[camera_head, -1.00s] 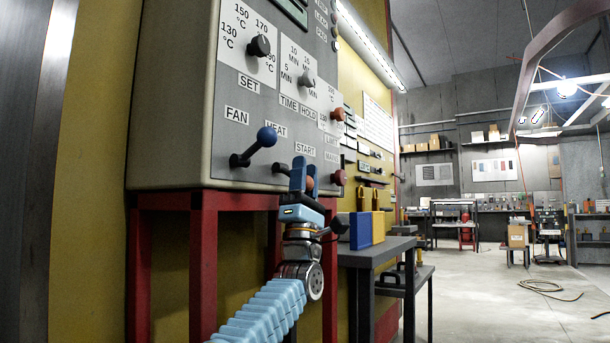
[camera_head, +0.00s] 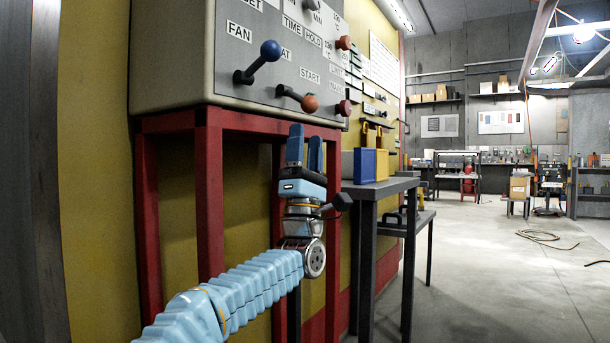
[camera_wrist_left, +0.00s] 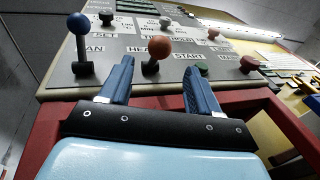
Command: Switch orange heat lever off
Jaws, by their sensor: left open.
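The orange heat lever (camera_head: 308,103) sticks out from the lower part of the grey control panel, below the partly hidden HEAT label. In the head view its arm slopes down to the right to the orange ball. In the left wrist view the orange ball (camera_wrist_left: 159,47) shows beyond and between my fingers. My left gripper (camera_head: 305,145) is open and empty, below the lever and the panel's lower edge, apart from the lever. It also shows in the left wrist view (camera_wrist_left: 160,85). My right gripper is not in view.
The blue fan lever (camera_head: 269,51) stands left of the orange one, its ball raised. A dark red knob (camera_head: 343,108) is to the right. The red frame (camera_head: 208,190) is behind my left arm. A grey table (camera_head: 385,188) with blue and yellow blocks stands to the right.

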